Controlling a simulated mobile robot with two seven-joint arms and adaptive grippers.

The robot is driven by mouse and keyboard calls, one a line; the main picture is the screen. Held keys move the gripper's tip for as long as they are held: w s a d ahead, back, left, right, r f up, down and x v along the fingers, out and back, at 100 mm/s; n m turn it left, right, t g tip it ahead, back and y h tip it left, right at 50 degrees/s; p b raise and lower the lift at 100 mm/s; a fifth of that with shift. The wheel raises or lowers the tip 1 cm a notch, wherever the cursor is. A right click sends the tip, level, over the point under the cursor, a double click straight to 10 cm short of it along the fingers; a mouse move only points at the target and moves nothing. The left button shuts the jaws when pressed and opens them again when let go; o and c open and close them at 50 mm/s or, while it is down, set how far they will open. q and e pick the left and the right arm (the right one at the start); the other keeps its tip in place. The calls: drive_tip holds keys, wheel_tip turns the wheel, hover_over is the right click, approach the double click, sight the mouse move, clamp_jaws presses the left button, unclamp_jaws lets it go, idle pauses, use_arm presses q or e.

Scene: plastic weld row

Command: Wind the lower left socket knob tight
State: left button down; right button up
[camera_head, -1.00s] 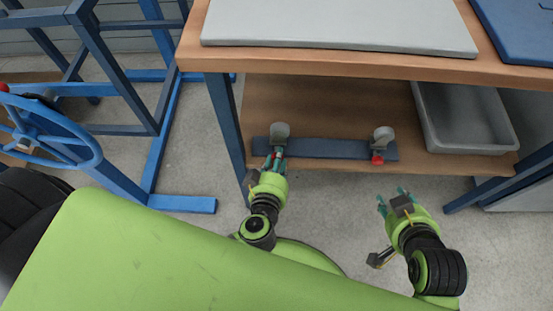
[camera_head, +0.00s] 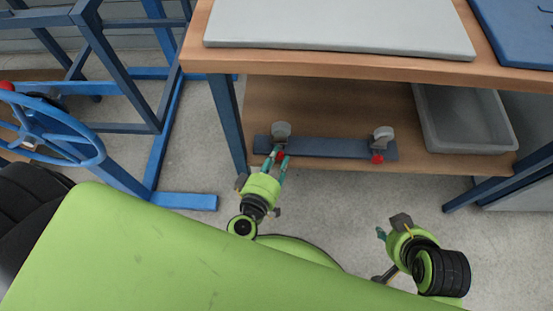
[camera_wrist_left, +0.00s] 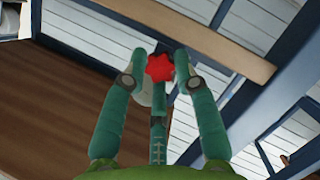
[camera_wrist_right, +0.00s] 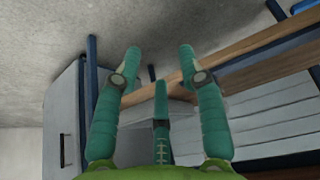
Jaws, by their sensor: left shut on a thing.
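The left socket knob is red (camera_head: 280,155), at the front of the left socket on the blue bar (camera_head: 330,148) of the lower shelf. My left gripper (camera_head: 277,153) has its fingertips on either side of it, shut on the knob. In the left wrist view the lobed red knob (camera_wrist_left: 160,68) sits between the two fingertips (camera_wrist_left: 159,67). Another red knob (camera_head: 377,159) shows under the right socket (camera_head: 382,137). My right gripper (camera_head: 381,234) is off to the right, in front of the shelf. Its fingers stand apart and empty in the right wrist view (camera_wrist_right: 160,62).
A grey bin (camera_head: 466,118) stands on the lower shelf at the right. The workbench top (camera_head: 340,65) overhangs the shelf, with a dark leg (camera_head: 228,125) just left of the bar. A blue frame with a handwheel (camera_head: 50,130) stands at the left.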

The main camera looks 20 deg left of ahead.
use_arm(q)
drive_tip(key=shift+s+a+f, duration=0.1)
drive_tip(key=shift+f, duration=0.05)
use_arm(e)
drive_tip(key=shift+w+a+r+t, duration=0.2)
drive_tip(key=shift+w+r+t, duration=0.15)
drive_tip(key=shift+w, duration=0.25)
drive_tip(key=shift+w+a+r+t, duration=0.2)
drive_tip(key=shift+w+t, duration=0.15)
drive_tip(key=shift+w, duration=0.2)
use_arm(q)
drive_tip(key=c, duration=1.3)
unclamp_jaws()
drive_tip(key=shift+o, duration=0.2)
drive_tip(key=v, duration=1.2)
